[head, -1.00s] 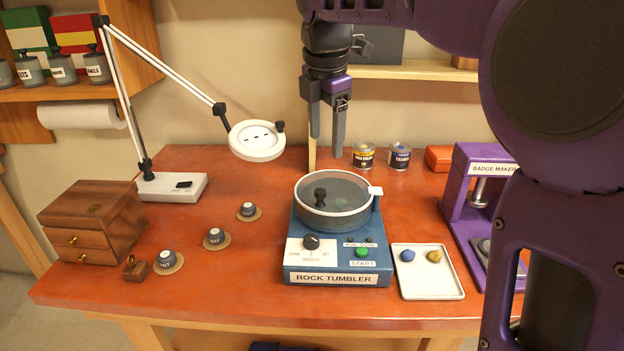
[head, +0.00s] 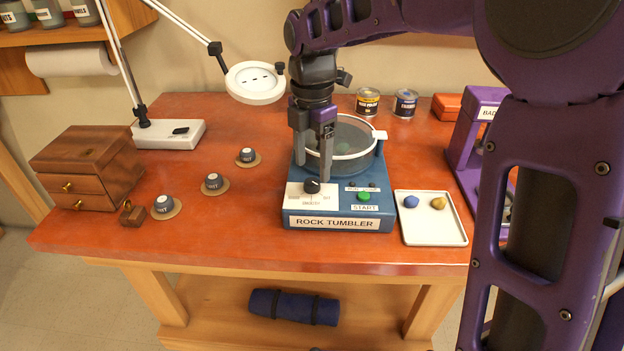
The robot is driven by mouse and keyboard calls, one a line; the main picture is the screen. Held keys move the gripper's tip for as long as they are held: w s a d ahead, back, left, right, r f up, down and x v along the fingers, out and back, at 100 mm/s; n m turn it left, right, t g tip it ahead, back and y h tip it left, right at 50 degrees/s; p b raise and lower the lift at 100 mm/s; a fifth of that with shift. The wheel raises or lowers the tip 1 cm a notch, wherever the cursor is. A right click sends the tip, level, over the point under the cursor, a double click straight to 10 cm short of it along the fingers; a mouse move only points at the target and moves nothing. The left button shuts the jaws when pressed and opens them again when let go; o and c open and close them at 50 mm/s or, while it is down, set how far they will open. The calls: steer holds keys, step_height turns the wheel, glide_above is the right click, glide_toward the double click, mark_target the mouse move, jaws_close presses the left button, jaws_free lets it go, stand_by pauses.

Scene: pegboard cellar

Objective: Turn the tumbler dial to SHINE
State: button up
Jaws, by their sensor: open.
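The rock tumbler (head: 338,223) is a blue box on the red table with a clear-lidded round drum (head: 352,140) on top. Its black dial (head: 312,186) sits on a white plate at the front left; the small lettering around it is too small to read surely. A green START button (head: 364,196) is to the right of the dial. My gripper (head: 313,168) points down, fingers apart and empty, just above and behind the dial in the picture. It hides part of the drum. I cannot tell whether a finger touches the dial.
A white tray (head: 432,236) with a blue and a gold stone stands right of the tumbler. A magnifier lamp (head: 255,83) reaches over the back left. Several small grit pots, one here (head: 213,183), stand left. A purple badge maker (head: 468,140) is at right, partly behind my arm.

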mark_target(312, 181)
steer(key=shift+f, duration=1.9)
jaws_close()
